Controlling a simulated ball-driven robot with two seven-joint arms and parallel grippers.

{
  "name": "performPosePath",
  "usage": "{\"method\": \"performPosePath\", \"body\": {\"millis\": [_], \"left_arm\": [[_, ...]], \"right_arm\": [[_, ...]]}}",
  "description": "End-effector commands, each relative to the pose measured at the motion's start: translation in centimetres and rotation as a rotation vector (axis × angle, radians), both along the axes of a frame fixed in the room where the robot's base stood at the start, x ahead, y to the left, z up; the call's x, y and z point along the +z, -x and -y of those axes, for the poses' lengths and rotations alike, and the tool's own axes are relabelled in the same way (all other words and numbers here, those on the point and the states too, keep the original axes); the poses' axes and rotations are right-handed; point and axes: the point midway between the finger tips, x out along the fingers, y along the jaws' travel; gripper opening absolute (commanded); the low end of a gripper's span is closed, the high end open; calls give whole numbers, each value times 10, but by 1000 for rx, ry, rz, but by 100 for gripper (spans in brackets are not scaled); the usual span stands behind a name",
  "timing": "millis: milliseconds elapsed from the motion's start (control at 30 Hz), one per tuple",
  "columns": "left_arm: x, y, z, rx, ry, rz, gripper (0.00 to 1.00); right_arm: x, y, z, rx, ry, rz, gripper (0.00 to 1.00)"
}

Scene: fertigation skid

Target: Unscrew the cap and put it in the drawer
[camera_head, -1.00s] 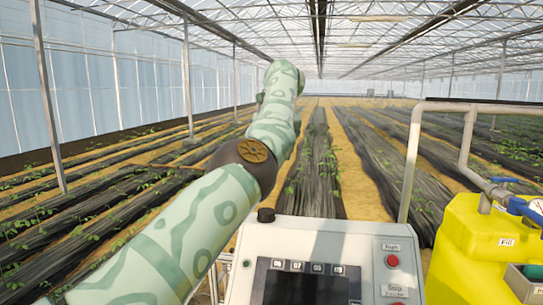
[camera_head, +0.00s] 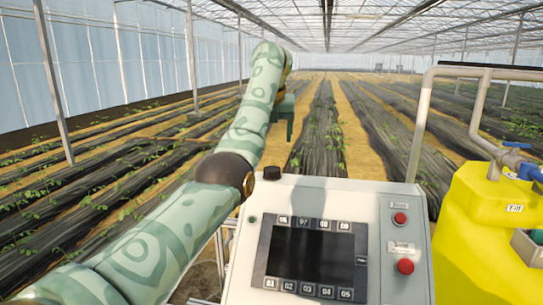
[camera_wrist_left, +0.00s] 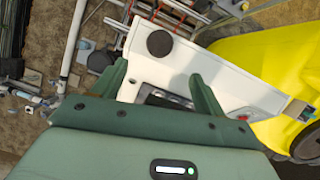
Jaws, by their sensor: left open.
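A round black cap-like piece (camera_head: 271,172) sits on the top left of the white control box. In the left wrist view a black disc (camera_wrist_left: 159,43) shows on the white housing, beyond the fingertips; it looks like the same piece. My left gripper (camera_head: 287,118) is raised behind and above the box in the head view. In the left wrist view its fingers (camera_wrist_left: 160,80) are apart with nothing between them. No drawer can be made out for certain. My right gripper is not in view.
The white control box (camera_head: 392,255) has a dark screen and red buttons. A yellow tank (camera_head: 470,225) with a Fill label stands to its right. A pale pipe (camera_head: 420,125) rises between them. A small grey box (camera_head: 525,248) holds something green at the right edge.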

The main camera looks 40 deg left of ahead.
Motion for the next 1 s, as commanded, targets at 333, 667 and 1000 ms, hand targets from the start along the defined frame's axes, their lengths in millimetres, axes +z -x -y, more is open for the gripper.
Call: {"method": "performPosePath", "body": {"millis": [333, 667, 1000], "left_arm": [[-74, -23, -20, 2, 1, -4, 72], [-112, -35, -30, 4, 2, 0, 72], [-115, -36, -31, 4, 1, 2, 64]], "right_arm": [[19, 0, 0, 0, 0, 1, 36], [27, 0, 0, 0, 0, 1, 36], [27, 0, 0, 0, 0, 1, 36]]}}
